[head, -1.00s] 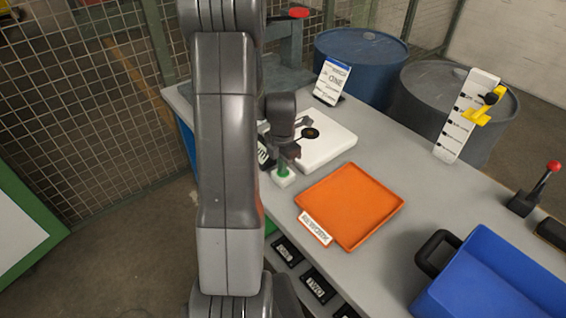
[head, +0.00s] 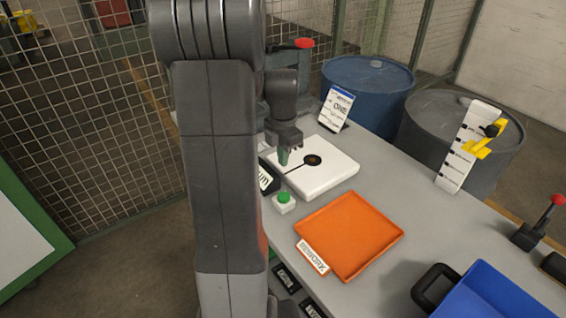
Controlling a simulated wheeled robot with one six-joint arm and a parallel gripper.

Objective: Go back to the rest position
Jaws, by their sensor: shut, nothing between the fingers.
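My gripper (head: 284,158) points down above the near left corner of the white block-like fixture (head: 325,172). It is shut, with nothing seen held in it. A green button on a white base (head: 284,203) sits just below and in front of it, clear of the fingertips. My arm fills the left middle of the view and hides part of the bench's left end.
An orange tray labelled rework (head: 350,235) lies on the grey bench. A blue bin (head: 505,295) stands at lower right. A sign (head: 337,108), a white gauge board with a yellow slider (head: 465,150) and a red-knobbed lever (head: 538,222) stand around it.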

